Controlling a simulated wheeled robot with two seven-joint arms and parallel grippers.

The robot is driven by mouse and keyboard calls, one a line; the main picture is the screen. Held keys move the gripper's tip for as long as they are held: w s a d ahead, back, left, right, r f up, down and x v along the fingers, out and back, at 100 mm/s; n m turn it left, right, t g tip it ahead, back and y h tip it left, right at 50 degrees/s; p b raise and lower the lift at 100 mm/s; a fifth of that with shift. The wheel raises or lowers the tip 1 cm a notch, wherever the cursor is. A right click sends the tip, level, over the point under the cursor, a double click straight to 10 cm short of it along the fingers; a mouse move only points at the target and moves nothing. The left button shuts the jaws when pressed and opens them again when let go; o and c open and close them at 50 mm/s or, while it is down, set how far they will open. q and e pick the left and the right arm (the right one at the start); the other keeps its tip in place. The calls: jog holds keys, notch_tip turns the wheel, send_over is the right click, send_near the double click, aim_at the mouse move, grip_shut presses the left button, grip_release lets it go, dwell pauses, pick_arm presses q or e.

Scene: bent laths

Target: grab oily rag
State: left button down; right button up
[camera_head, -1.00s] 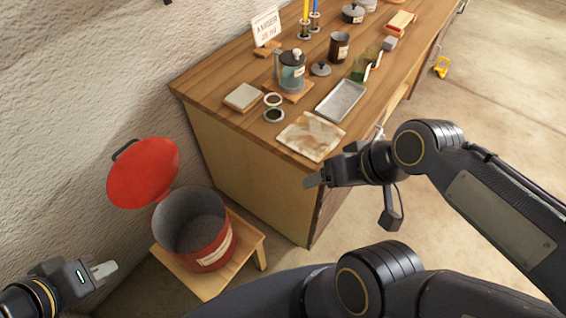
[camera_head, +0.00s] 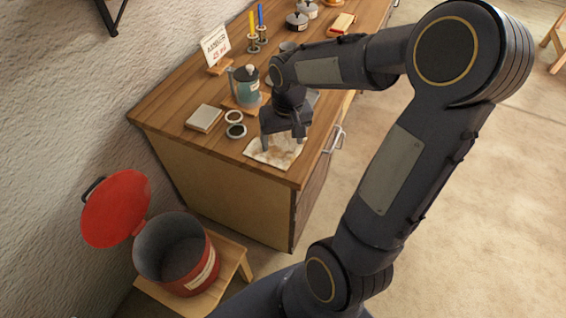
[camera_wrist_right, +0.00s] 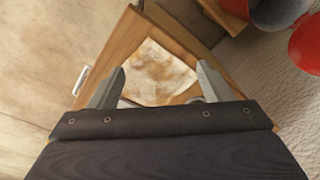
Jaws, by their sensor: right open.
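The oily rag (camera_head: 270,153) is a flat cream cloth with brown stains, lying near the front corner of the wooden workbench (camera_head: 165,108). It also shows in the right wrist view (camera_wrist_right: 158,74), between and beyond the two fingers. My right gripper (camera_head: 283,143) is over the rag with its fingers pointing down; it hides part of the cloth. In the right wrist view my right gripper (camera_wrist_right: 158,88) is open with nothing between its fingertips. I cannot tell whether the fingertips touch the cloth. My left gripper is out of view.
A red bin (camera_head: 208,268) with its red lid (camera_head: 116,208) swung open stands on a wooden stool (camera_head: 236,262) left of the bench. My right arm covers the tray area.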

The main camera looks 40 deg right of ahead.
aim_at(284, 167)
jog(key=shift+g, duration=0.4)
jog(key=f+b, duration=0.2)
jog(key=f, duration=0.2)
jog(key=w+d+f+b, duration=0.1)
jog(key=f+b, duration=0.2)
jog(key=f, duration=0.1)
jog(key=w+f+b, duration=0.1)
jog(key=f+b, duration=0.1)
jog(key=f, duration=0.2)
jog(key=shift+w+d+f+b, duration=0.1)
jog(key=shift+d+f+b, duration=0.2)
jog(key=shift+d+f, duration=0.1)
jog(key=shift+f, duration=0.15)
grip_shut()
dwell(0.4)
